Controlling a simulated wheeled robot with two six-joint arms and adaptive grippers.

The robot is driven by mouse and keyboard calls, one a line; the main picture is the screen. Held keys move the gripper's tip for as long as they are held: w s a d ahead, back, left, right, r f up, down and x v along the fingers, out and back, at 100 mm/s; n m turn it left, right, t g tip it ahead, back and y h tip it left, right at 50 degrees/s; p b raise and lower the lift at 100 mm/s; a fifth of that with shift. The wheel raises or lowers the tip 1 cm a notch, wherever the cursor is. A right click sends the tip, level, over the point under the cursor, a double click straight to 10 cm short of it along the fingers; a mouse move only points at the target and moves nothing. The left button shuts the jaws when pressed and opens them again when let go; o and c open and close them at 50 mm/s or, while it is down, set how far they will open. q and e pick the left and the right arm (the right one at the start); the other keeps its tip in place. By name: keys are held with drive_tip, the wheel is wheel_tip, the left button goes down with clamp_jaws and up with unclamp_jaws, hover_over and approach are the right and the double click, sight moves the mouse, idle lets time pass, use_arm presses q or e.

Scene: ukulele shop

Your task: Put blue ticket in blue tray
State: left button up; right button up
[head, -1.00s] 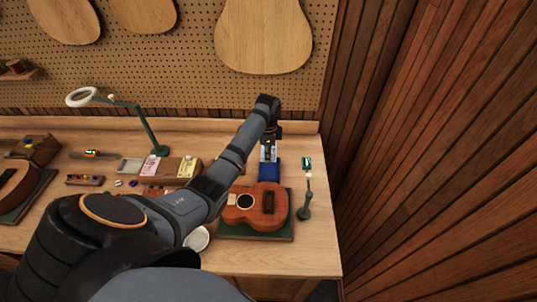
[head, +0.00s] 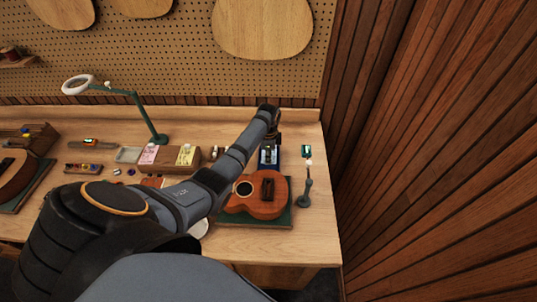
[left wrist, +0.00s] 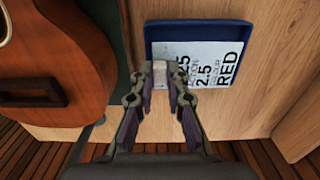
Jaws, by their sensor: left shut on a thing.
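The blue tray (head: 270,167) lies at the back right of the bench, behind the ukulele. In the left wrist view its blue floor and rim (left wrist: 197,27) show around a pale bluish-white ticket (left wrist: 208,68) with black print, including the word RED. My left gripper (head: 269,146) is above the tray, and its fingertips (left wrist: 159,72) are shut on the ticket's near left edge. The ticket overlaps the tray; I cannot tell whether it touches the floor. My right gripper is out of view.
A ukulele (head: 258,197) lies on a green mat just in front of the tray. A small dark stand (head: 305,190) is to its right. A wooden holder with pink (head: 149,154) and yellow (head: 185,155) tickets is left of my forearm. A wood wall borders the right.

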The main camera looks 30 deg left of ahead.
use_arm(q)
drive_tip(key=shift+f+b, duration=0.95)
drive_tip(key=shift+f, duration=1.05)
drive_tip(key=shift+s, duration=0.1)
clamp_jaws()
drive_tip(key=shift+s+d+f, duration=0.1)
drive_tip(key=shift+f, duration=0.1)
drive_tip(key=shift+s+d, duration=0.1)
drive_tip(key=shift+s, duration=0.05)
drive_tip(key=shift+f+p, duration=0.2)
drive_tip(key=shift+p, duration=0.1)
drive_tip(key=o, duration=0.8)
unclamp_jaws()
drive_tip(key=shift+r, duration=0.1)
drive_tip(key=shift+r, duration=0.15)
drive_tip(key=shift+o, duration=0.2)
